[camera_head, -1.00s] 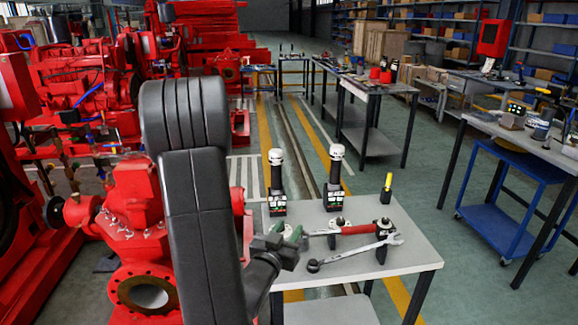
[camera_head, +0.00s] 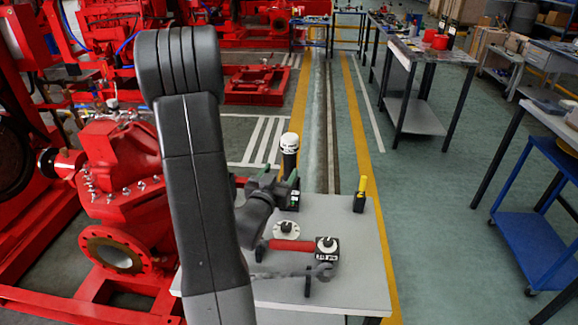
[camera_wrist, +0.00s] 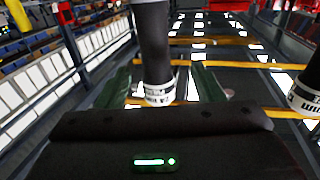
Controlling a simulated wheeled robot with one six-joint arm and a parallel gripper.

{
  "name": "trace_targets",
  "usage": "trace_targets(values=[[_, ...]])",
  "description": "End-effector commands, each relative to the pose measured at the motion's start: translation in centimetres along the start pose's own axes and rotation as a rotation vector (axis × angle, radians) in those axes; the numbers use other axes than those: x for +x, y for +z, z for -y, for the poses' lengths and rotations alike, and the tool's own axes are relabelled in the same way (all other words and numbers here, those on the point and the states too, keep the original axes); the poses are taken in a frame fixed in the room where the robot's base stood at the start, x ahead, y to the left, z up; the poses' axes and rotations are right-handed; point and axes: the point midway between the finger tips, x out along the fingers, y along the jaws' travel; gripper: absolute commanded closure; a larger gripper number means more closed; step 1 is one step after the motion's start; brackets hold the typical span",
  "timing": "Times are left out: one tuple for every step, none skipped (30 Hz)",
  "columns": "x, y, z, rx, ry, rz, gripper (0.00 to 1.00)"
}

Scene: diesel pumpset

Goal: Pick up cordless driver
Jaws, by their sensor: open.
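A cordless driver (camera_head: 290,148) stands upright near the back of the grey table, with a dark body, a white top and green on its base. My gripper (camera_head: 270,186) is open beside its lower part and partly covers it. In the wrist view the driver's dark shaft (camera_wrist: 153,45) with a white ringed end shows between the open green fingers (camera_wrist: 162,88), with no clear contact. A second similar dark tool with a white lettered end (camera_wrist: 305,100) is cut off at the wrist view's right edge.
A red pump (camera_head: 118,175) stands left. A blue cart (camera_head: 540,210) is at right.

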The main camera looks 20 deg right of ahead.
Motion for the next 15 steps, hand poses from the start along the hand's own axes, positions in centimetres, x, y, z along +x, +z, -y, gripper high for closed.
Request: trace_targets(values=[[1.0, -0.2, -0.1, -0.001, 0.003, 0.000, 0.39], [1.5, -0.2, -0.1, 0.000, 0.003, 0.000, 0.39], [2.1, -0.2, -0.1, 0.000, 0.002, 0.000, 0.39], [2.5, -0.2, 0.0, 0.000, 0.001, 0.000, 0.39], [2.9, -0.1, 0.0, 0.000, 0.001, 0.000, 0.39], [3.2, -0.1, -0.1, 0.000, 0.001, 0.000, 0.39], [3.4, -0.1, -0.1, 0.000, 0.001, 0.000, 0.39], [3.5, -0.1, -0.1, 0.000, 0.001, 0.000, 0.39], [3.7, -0.1, -0.1, 0.000, 0.000, 0.000, 0.39], [3.9, -0.1, -0.1, -0.001, 0.000, 0.000, 0.39], [4.1, -0.1, -0.1, -0.001, 0.000, 0.000, 0.39], [4.5, -0.1, -0.1, -0.001, 0.000, 0.001, 0.39], [4.8, -0.1, -0.2, -0.001, 0.001, 0.001, 0.39], [5.2, -0.1, -0.3, -0.001, 0.002, 0.001, 0.39], [5.8, -0.1, -0.4, -0.001, 0.002, 0.001, 0.39]])
